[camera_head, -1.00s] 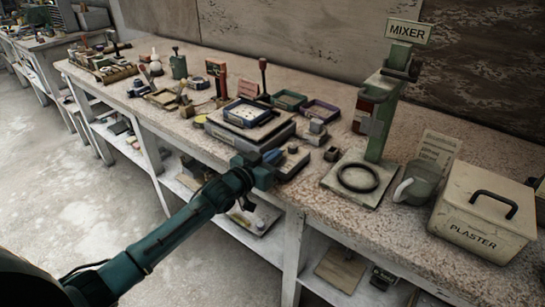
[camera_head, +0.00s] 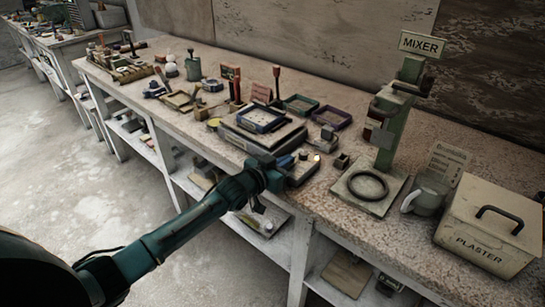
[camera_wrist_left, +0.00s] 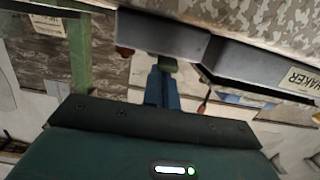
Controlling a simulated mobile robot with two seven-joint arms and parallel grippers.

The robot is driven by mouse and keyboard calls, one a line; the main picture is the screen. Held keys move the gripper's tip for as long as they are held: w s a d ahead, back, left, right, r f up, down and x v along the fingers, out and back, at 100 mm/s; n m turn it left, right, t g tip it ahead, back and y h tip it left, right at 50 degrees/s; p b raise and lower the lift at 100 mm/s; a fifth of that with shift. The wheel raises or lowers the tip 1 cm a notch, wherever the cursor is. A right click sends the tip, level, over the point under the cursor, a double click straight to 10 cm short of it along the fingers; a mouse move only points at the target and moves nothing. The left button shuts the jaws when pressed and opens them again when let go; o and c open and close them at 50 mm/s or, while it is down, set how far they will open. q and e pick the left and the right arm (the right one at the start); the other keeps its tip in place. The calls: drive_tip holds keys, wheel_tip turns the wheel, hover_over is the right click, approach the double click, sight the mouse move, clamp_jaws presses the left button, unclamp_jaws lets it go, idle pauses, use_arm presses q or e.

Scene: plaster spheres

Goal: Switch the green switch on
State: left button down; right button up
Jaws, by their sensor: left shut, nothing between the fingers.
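My left gripper (camera_head: 283,163) reaches over the bench's front edge to a low dark box (camera_head: 301,171) in front of the shaker (camera_head: 262,134). In the left wrist view its blue fingers (camera_wrist_left: 160,90) are shut with nothing between them. A small green part (camera_wrist_left: 168,65), which looks like the green switch, shows just beyond the fingertips, against the grey housing; I cannot tell whether they touch. In the head view the gripper hides the switch. A small warm light (camera_head: 317,157) glows at the box's right end. My right gripper is not in view.
The mixer (camera_head: 385,130) stands to the right, with a ring on its base. A mug (camera_head: 425,195) and the plaster box (camera_head: 487,225) are further right. Trays (camera_head: 330,115) and small tools crowd the bench behind and left. Free floor lies at left.

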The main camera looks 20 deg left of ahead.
use_arm(q)
drive_tip(key=r+p, duration=0.2)
drive_tip(key=r, duration=0.2)
drive_tip(key=shift+w+p, duration=0.2)
drive_tip(key=shift+p, duration=0.2)
drive_tip(key=r+v, duration=0.1)
drive_tip(key=v, duration=0.8)
drive_tip(key=shift+s+r, duration=0.25)
drive_tip(key=shift+r, duration=0.1)
